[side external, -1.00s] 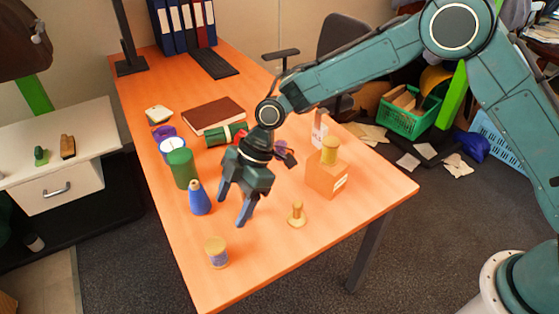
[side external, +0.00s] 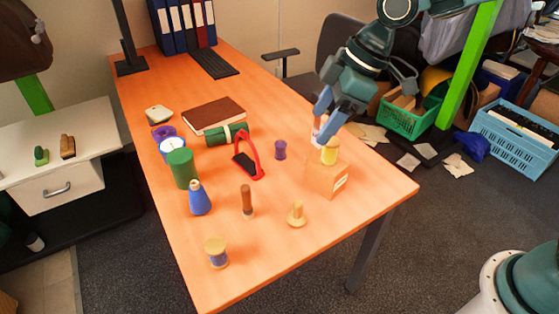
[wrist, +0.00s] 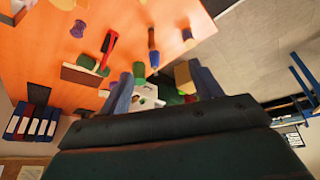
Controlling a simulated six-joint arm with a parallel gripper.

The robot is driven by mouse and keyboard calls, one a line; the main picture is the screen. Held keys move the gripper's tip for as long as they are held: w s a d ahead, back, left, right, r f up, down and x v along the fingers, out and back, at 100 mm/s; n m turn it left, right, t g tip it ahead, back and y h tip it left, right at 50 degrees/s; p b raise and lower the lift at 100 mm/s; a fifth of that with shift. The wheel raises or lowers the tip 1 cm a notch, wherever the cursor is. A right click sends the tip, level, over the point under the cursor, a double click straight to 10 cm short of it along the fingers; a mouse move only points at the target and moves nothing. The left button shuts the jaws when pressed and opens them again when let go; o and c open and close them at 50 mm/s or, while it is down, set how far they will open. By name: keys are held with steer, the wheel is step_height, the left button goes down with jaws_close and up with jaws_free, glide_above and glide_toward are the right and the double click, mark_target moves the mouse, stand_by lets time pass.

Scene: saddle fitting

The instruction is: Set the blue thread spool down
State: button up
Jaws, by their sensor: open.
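The blue thread spool (side external: 217,254), with pale wooden ends and a blue band of thread, stands upright on the orange table (side external: 265,265) near its front left edge in the side external view.
A blue cone (side external: 199,199), a green cylinder (side external: 181,168), a brown peg (side external: 247,201) and a wooden knob (side external: 296,215) stand near the spool. Farther back are a red-framed object (side external: 247,160), a purple spool (side external: 280,150) and a brown book (side external: 213,115). The front table corner is clear.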

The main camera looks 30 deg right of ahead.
steer(key=s+d+r+m+t+h, duration=0.1)
steer(key=s+d+r+m+h, duration=0.1)
steer(key=s+d+m, duration=0.3)
steer(key=s+d+r+m+t+h, duration=0.1)
steer(key=s+d+m, duration=0.5)
steer(key=s+d, duration=0.6)
steer(key=shift+s+r+m+t+h, duration=0.35)
steer(key=shift+s+r, duration=0.2)
steer(key=shift+s, duration=2.05)
